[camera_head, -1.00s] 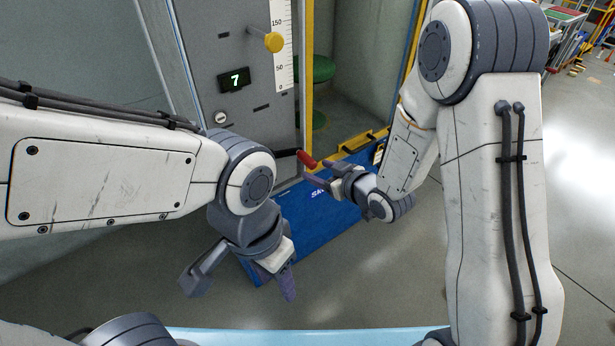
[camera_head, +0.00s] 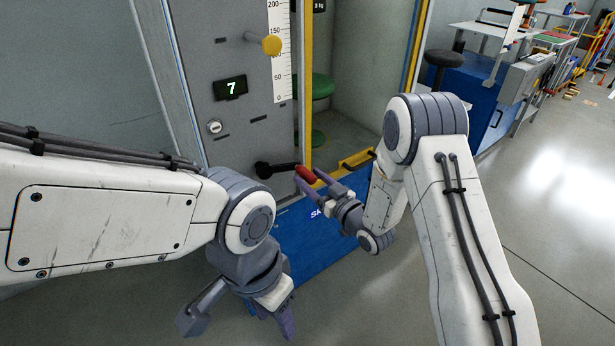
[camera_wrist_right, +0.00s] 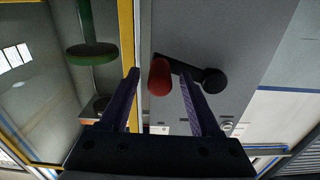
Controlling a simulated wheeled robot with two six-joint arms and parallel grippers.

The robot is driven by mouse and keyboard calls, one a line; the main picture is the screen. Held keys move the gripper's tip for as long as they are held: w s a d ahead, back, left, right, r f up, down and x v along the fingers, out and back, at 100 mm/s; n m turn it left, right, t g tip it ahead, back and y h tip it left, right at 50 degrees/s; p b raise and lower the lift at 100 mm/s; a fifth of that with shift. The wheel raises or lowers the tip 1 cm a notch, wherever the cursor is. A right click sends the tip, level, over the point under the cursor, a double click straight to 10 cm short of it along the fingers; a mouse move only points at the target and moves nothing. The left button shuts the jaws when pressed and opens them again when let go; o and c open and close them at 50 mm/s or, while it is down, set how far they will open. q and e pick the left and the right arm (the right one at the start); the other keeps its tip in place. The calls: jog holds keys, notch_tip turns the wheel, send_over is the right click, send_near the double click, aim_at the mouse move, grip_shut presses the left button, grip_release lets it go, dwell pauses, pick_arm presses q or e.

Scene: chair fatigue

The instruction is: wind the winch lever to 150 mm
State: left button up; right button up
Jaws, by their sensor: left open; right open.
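The winch lever (camera_head: 280,168) is a black crank on the grey panel, with a red handle (camera_head: 305,174) at its right end. The red handle (camera_wrist_right: 159,77) shows in the right wrist view between my right gripper's two fingers (camera_wrist_right: 159,82), with a gap on each side. In the head view my right gripper (camera_head: 310,184) is open at the handle, and a finger partly overlaps it. My left gripper (camera_head: 238,318) is open and empty, low and away from the lever. A white scale (camera_head: 280,65) marked 0 to 200 runs up the panel's right edge.
A yellow knob (camera_head: 271,45) sticks out beside the scale. A display (camera_head: 230,88) reads 7. A yellow post (camera_head: 306,110) borders the panel. A blue base (camera_head: 325,235) lies below. A green seat (camera_head: 322,86) stands behind the post. Open floor is at right.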

jog(key=shift+x, duration=0.8)
grip_shut()
jog(key=shift+s+f, duration=0.1)
jog(key=shift+f, duration=0.05)
dwell(0.7)
